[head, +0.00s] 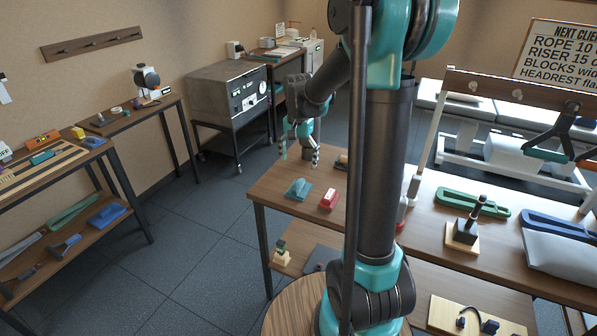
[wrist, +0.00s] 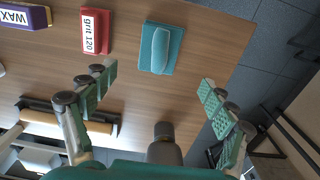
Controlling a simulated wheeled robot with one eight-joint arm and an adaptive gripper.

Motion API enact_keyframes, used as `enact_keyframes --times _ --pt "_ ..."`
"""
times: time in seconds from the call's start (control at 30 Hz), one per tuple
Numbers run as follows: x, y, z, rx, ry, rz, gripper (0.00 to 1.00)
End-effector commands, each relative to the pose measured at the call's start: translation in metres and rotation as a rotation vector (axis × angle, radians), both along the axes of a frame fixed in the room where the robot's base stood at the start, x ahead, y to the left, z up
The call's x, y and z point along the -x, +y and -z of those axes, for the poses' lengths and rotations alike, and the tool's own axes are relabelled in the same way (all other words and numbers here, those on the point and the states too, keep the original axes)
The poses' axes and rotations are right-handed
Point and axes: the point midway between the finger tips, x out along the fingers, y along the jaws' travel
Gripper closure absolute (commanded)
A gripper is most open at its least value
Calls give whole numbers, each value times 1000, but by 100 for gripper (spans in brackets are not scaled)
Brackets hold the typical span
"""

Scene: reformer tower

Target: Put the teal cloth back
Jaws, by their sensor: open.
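The teal cloth (head: 298,188) lies on the left end of the wooden table, near its edge. In the wrist view it is a flat teal rectangle with a paler raised strip (wrist: 161,48). My gripper (head: 299,156) is open and empty, above the table near the teal cloth. In the wrist view its green-padded fingers are spread wide, and the cloth lies beyond the gap between the fingertips (wrist: 158,78). Nothing hides the cloth in the wrist view.
A red block labelled "grit 120" (wrist: 97,31) lies beside the cloth, with a purple and yellow "WAX" block (wrist: 25,15) farther left. A dark-and-tan roller-like item (wrist: 68,117) is also on the table (head: 267,186). A wall bench (head: 20,178) stands at left.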

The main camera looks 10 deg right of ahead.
Motion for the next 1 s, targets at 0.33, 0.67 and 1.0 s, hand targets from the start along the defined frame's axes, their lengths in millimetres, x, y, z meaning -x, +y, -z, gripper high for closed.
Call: enact_keyframes --times 0.33,0.67,1.0 --pt "27 -7 -11 -2 -40 -67 15" --pt "150 -33 34 40 -238 -406 15" --pt "217 -41 71 107 -348 -610 15"
